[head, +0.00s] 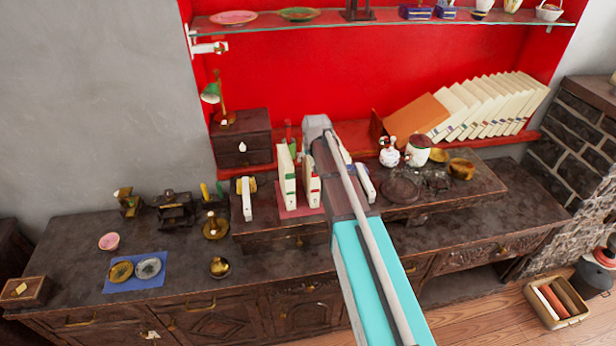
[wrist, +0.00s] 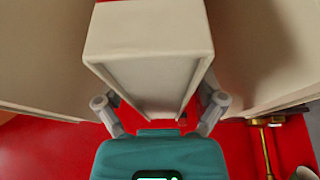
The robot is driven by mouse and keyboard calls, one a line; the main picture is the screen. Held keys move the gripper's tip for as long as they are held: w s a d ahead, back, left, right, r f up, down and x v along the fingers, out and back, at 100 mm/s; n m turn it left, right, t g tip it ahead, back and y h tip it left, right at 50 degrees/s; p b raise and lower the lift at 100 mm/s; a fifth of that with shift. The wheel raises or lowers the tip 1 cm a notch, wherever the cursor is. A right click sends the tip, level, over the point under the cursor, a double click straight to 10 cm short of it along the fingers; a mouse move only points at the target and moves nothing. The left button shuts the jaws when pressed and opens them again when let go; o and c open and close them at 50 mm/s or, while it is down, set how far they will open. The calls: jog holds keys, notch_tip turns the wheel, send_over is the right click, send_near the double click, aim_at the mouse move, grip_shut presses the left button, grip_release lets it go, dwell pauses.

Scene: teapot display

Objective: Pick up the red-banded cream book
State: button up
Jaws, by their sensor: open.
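The red-banded cream book (head: 311,182) stands upright on the raised middle of the dark dresser, left of my arm. Red marks show on its spine. In the wrist view, a cream book (wrist: 150,55) shows end-on between the two fingers of my gripper (wrist: 160,106), which are spread to either side of it. No band shows on this book there, so I cannot tell from that view alone which book it is. My fingers are hidden behind my arm in the head view.
A green-banded cream book (head: 287,178) stands close left of the red-banded one. Another pale book (head: 365,182) stands right of my arm. In the wrist view, pale books flank the fingers closely, and a brass object (wrist: 265,122) lies at right.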

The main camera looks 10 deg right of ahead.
dwell(0.3)
grip_shut()
dwell(0.3)
